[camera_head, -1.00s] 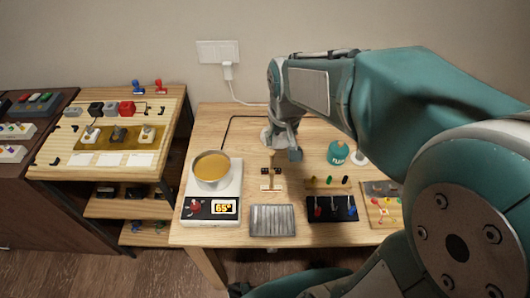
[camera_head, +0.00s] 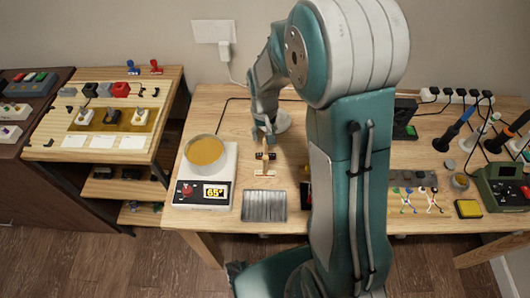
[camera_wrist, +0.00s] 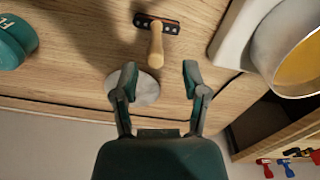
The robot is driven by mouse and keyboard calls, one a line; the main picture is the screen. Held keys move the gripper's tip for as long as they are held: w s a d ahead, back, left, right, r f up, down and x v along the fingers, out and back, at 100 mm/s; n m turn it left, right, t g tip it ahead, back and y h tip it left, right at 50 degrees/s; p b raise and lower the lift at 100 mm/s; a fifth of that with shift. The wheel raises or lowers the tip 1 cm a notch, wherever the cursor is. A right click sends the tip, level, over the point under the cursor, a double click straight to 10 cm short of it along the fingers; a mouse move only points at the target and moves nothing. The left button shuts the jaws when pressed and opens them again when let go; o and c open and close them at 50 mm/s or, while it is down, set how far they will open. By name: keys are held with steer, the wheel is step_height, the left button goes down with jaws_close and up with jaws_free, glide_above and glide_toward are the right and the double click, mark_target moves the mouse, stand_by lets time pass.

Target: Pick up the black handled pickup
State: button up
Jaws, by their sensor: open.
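A small black bar-shaped pickup (camera_wrist: 172,24) with a tan wooden handle (camera_wrist: 156,46) lies on the wooden bench, beyond my fingertips in the wrist view. The black bar also shows in the head view (camera_head: 259,156). My gripper (camera_wrist: 158,72) is open and empty, with the handle roughly in line with the gap between its fingers but apart from them. In the head view my gripper (camera_head: 266,132) is just behind the handle. I cannot tell its exact height above the bench. No black handle shows on this pickup.
A scale (camera_head: 211,195) with a pot (camera_head: 206,151) stands left of the pickup; a ridged grey tray (camera_head: 265,206) lies in front. A round pale disc (camera_wrist: 146,88) is near my fingers. A green flux tin (camera_wrist: 10,44) stands nearby. My arm hides mid-bench.

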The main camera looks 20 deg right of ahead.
mark_target(265, 146)
steer(key=f, duration=0.6)
steer(key=shift+d+f, duration=0.25)
steer(key=shift+f, duration=0.05)
jaws_close()
